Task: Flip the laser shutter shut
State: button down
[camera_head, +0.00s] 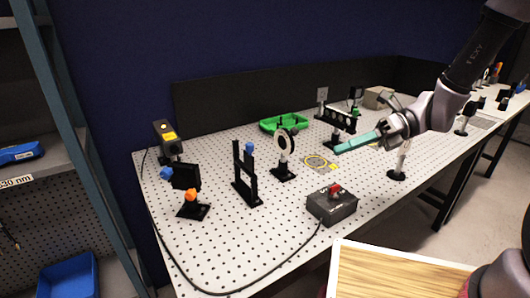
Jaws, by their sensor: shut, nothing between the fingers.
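The laser (166,139) is a dark box with a yellow label at the table's far left corner. A tilted black plate (186,177) with a blue knob (166,173) stands just in front of it and looks like the shutter. I cannot tell clearly whether it crosses the beam line. My gripper (340,148) has long teal fingers. They are shut and empty, pointing left above the right half of the table, well away from the laser and the plate.
An orange-knobbed mount (190,196), an upright black frame (246,178) and a round white optic (283,146) stand on the perforated table (225,245). A green tray (284,123) lies behind.

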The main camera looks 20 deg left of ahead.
jog(key=a+f+m+t+y, duration=0.1)
jog(key=a+f+m+y, duration=0.2)
jog(key=m, duration=0.6)
jog(key=shift+a+f+y, duration=0.4)
jog(key=shift+a+y, duration=0.4)
jog(key=shift+a, duration=0.45)
send_near(249, 157)
jog(key=s+a+r, duration=0.3)
jog(key=s+a, duration=0.1)
jog(key=shift+w+a+f, duration=0.1)
jog(key=shift+w+a, duration=0.35)
